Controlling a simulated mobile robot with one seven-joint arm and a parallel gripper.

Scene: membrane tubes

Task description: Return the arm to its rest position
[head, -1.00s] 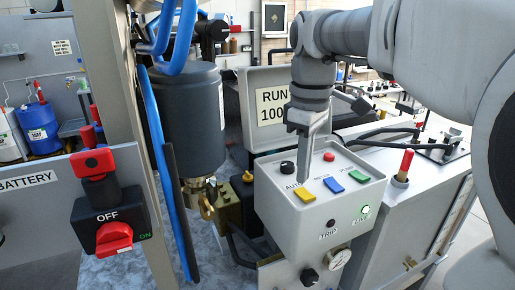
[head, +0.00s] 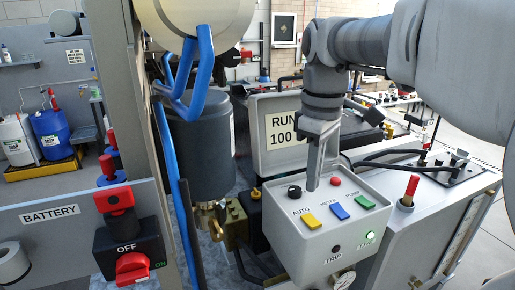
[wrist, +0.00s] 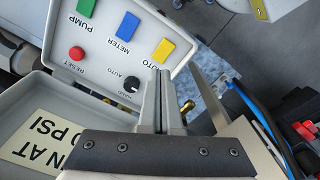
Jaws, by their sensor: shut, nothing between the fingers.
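My gripper (head: 312,186) points down over the grey control box (head: 308,255), its fingers together and empty. In the head view its tips overlap the box top between the black knob (head: 294,192) and the red button (head: 336,181); whether they touch the box I cannot tell. In the wrist view the closed fingers (wrist: 160,76) reach up beside the black knob (wrist: 131,86). Yellow (head: 311,221), blue (head: 338,211) and green (head: 365,201) buttons sit on the box. A green light (head: 370,236) glows on its front. My arm comes in from the upper right.
A raised lid with a "RUN" label (head: 286,130) stands right behind my gripper. A dark cylinder (head: 200,150) and blue hoses (head: 177,150) are to the left. A battery switch (head: 130,248) is at lower left. A red-topped lever (head: 409,190) stands to the right.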

